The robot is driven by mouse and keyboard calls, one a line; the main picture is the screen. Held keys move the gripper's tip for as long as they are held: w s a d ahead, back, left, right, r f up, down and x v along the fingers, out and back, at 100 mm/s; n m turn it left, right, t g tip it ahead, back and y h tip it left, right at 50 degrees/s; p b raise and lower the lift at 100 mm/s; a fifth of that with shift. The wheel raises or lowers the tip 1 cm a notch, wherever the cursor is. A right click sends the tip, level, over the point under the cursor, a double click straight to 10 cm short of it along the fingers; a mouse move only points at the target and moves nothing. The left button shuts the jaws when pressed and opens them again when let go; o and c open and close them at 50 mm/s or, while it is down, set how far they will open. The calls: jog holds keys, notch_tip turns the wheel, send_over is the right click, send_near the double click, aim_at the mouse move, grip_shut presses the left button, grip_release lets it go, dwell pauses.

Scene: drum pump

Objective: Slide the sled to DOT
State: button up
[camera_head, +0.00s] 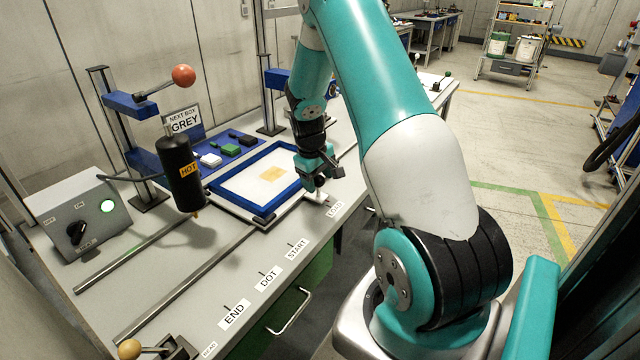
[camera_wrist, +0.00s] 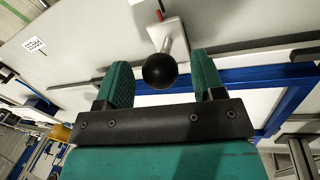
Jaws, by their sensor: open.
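The sled (camera_head: 228,201) is a blue-framed tray with a white bed and a tan patch, sitting on two metal rails. Its near edge is beside the LOAD label (camera_head: 336,208). The DOT label (camera_head: 268,278) is on the bench's front strip, between START and END. My gripper (camera_head: 318,182) is above the sled's near right corner. In the wrist view, my open gripper (camera_wrist: 162,64) has a black ball knob (camera_wrist: 160,72) on a metal stem between its green fingers. The fingers appear clear of the knob. The knob is hidden in the head view.
A black canister marked HOT (camera_head: 182,172) hangs over the rails, left of the sled. A lever with a red ball (camera_head: 183,75) rises behind it. A control box (camera_head: 85,218) with a lit green lamp stands at far left. The rails in front are bare.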

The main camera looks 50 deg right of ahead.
jog(key=shift+d+f, duration=0.15)
jog(key=shift+f, duration=0.6)
jog(key=shift+d+f, duration=0.15)
jog(key=shift+f, duration=0.55)
jog(key=shift+c, duration=0.3)
grip_shut()
jog(key=shift+s+a, duration=0.1)
